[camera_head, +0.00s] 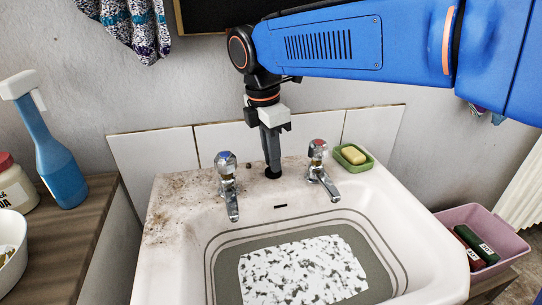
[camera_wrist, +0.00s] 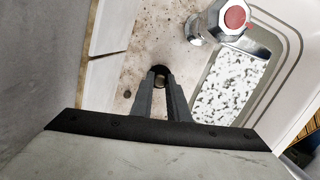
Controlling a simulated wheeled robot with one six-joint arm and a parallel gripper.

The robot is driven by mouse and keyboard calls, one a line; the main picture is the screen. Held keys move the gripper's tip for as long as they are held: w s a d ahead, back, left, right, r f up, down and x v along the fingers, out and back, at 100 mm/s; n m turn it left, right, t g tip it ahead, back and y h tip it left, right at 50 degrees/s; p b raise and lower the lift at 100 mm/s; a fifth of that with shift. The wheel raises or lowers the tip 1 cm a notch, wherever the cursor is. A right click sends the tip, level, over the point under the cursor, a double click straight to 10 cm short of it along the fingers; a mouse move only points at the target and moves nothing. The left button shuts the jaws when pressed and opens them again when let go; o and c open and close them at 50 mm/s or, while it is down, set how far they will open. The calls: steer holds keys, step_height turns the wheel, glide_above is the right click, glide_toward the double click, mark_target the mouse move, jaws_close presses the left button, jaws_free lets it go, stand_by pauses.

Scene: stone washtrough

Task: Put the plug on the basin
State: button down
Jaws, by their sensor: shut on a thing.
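The plug (camera_head: 272,174) is a small black round piece at the tips of my gripper (camera_head: 271,163). It sits at the back ledge of the basin, between the two taps; I cannot tell whether it touches the ledge. In the wrist view the plug (camera_wrist: 161,69) shows as a dark rim at the fingertips of my gripper (camera_wrist: 160,78), which is shut on it. The basin (camera_head: 165,262) is white, with brown stains on its left and back ledge. Inside it lies a white-and-grey mottled patch (camera_head: 300,270). The drain hole is not visible.
The chrome taps (camera_head: 227,186) and (camera_head: 318,172) flank my gripper closely. A green dish with yellow soap (camera_head: 353,155) is at the back right. A blue spray bottle (camera_head: 58,160) stands on the left counter. A pink tub (camera_head: 490,222) is at the right.

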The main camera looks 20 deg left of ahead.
mark_target(269, 171)
steer(key=c, duration=1.7)
jaws_free()
steer(key=shift+s+a+r, duration=0.1)
steer(key=shift+r, duration=1.2)
steer(key=shift+s+a+r, duration=0.1)
steer(key=shift+a+r, duration=0.05)
steer(key=shift+r, duration=1.15)
steer(key=shift+s+a+r, duration=0.1)
steer(key=shift+r, duration=1.2)
